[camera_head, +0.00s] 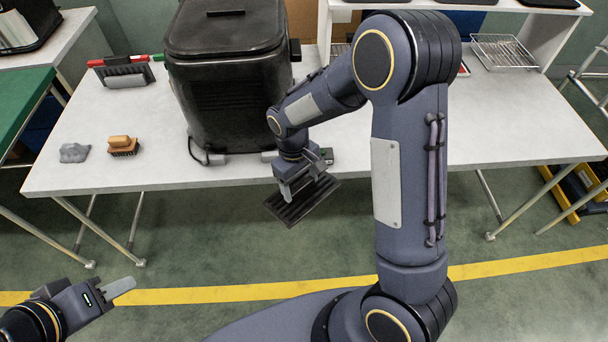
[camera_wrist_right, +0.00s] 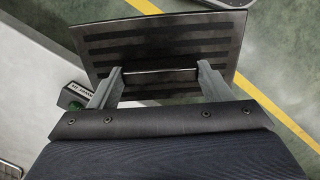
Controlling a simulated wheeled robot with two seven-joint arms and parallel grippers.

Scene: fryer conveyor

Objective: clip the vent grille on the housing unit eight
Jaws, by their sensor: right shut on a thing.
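The vent grille (camera_head: 303,199) is a dark slatted plate. My right gripper (camera_head: 297,187) is shut on it and holds it tilted just off the table's front edge, in front of the housing. In the right wrist view the grille (camera_wrist_right: 165,50) spans both fingers of my right gripper (camera_wrist_right: 158,75). The housing unit (camera_head: 228,80) is a large black fryer-like body standing on the table; my right arm covers part of its right side. The grille is apart from the housing. My left gripper (camera_head: 122,288) is at the lower left, away from the table; its finger gap is not clear.
The white table (camera_head: 110,170) holds a brown brush (camera_head: 123,146), a grey lump (camera_head: 74,152) and a black rack (camera_head: 123,72) left of the housing. A wire tray (camera_head: 503,51) lies at the back right. The table's right side is clear.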

